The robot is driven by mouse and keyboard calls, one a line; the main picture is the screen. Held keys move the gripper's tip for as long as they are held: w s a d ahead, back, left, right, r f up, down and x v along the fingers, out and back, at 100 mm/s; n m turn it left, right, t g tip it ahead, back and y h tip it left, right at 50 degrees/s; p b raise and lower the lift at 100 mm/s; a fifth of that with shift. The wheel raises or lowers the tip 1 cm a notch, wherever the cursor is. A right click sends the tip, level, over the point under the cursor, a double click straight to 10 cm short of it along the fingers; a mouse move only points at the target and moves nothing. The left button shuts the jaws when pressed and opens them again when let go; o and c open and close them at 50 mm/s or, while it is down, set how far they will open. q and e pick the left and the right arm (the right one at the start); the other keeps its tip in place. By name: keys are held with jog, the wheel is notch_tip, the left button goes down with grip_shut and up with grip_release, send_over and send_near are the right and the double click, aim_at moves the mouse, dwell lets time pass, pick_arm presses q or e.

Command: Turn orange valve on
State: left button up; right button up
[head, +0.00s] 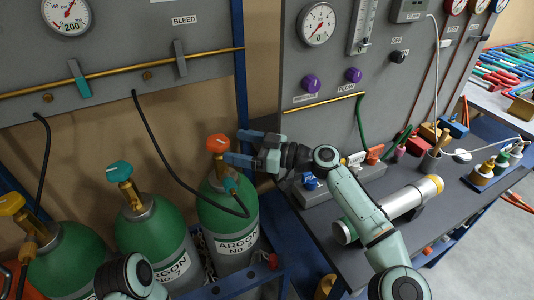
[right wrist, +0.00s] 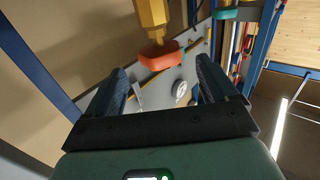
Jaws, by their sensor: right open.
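The orange valve (head: 218,143) is a knob on a brass stem atop the rightmost green argon cylinder (head: 226,215). My right gripper (head: 236,147) comes in from the right at knob height. Its fingers are apart and point left, with their tips close to the knob's right side. In the right wrist view, the orange valve (right wrist: 160,55) lies in line with the gap between the open fingers (right wrist: 162,75), just past their tips. I cannot tell whether a finger touches it. My left gripper does not show.
Two more green cylinders stand to the left, one with a teal valve (head: 119,171), one with a yellow-orange valve (head: 11,204). A black hose (head: 160,143) hangs close to the orange valve. A blue post (head: 240,80) rises behind. A grey workbench (head: 325,235) holds a metal cylinder (head: 400,204).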

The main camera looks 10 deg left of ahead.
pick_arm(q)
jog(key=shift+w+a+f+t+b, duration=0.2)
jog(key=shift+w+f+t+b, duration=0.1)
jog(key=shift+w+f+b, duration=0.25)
pick_arm(e)
jog(key=s+d, duration=0.1)
jog(key=d, duration=0.7)
jog(key=shift+s+d, duration=0.25)
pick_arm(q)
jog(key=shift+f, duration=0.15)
